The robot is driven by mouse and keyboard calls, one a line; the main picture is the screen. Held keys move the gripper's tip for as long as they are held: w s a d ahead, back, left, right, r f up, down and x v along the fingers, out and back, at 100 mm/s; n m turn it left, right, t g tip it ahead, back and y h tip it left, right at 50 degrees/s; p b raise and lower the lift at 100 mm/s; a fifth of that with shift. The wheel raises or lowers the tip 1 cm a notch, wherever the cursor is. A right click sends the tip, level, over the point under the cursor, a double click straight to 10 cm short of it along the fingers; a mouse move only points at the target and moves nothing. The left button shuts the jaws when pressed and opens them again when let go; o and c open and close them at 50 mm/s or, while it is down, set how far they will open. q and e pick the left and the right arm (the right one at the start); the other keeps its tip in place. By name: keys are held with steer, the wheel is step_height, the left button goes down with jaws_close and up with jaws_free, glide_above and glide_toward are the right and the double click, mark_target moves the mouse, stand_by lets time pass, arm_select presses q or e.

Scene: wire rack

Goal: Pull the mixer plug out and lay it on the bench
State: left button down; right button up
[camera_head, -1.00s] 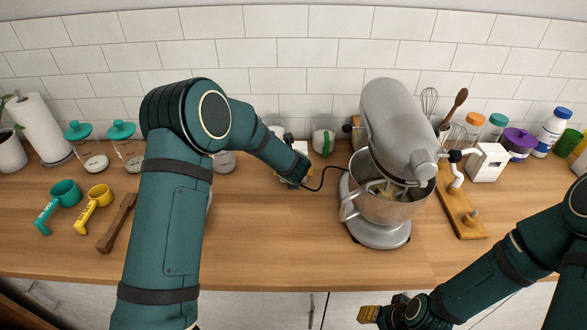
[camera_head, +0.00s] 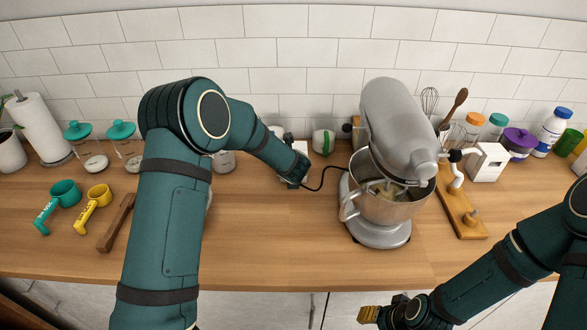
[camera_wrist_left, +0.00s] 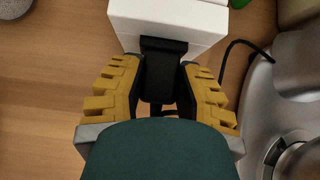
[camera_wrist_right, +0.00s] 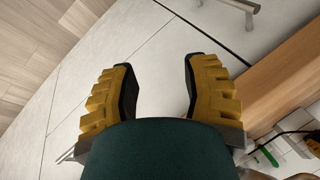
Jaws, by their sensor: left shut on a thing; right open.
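The black mixer plug (camera_wrist_left: 161,70) sits between the fingers of my left gripper (camera_wrist_left: 160,78), which is shut on it. The plug's front end meets the face of a white socket box (camera_wrist_left: 170,22); how deep it sits cannot be seen. In the head view my left gripper (camera_head: 292,178) hides the plug. The black cord (camera_head: 325,180) runs right to the grey stand mixer (camera_head: 398,130). My right gripper (camera_head: 382,313) is open and empty, low in front of the bench; the right wrist view shows its spread fingers (camera_wrist_right: 158,72).
The wooden bench (camera_head: 270,240) is clear in front of my left gripper and mixer. A wooden utensil (camera_head: 116,223), yellow cup (camera_head: 98,195) and teal cup (camera_head: 65,192) lie left. A tiled wall (camera_head: 290,50) closes the back.

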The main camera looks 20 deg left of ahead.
arm_select(q)
steer(key=shift+s+d+b, duration=0.2)
steer(key=shift+s+b, duration=0.25)
steer(key=shift+s, duration=0.1)
steer(key=shift+s+d+b, duration=0.15)
steer(key=shift+s+b, duration=0.25)
steer(key=shift+s, duration=0.1)
stand_by(0.7)
steer(key=shift+s+d+b, duration=0.15)
steer(key=shift+s+b, duration=0.25)
steer(key=shift+s, duration=0.15)
steer(key=shift+s+d+b, duration=0.2)
steer(key=shift+s+b, duration=0.25)
steer(key=shift+s, duration=0.3)
steer(key=shift+s+d+b, duration=0.2)
steer(key=shift+s+b, duration=0.25)
steer(key=shift+s, duration=0.3)
steer(key=shift+s+d+b, duration=0.2)
steer(key=shift+s+b, duration=0.25)
steer(key=shift+s, duration=0.25)
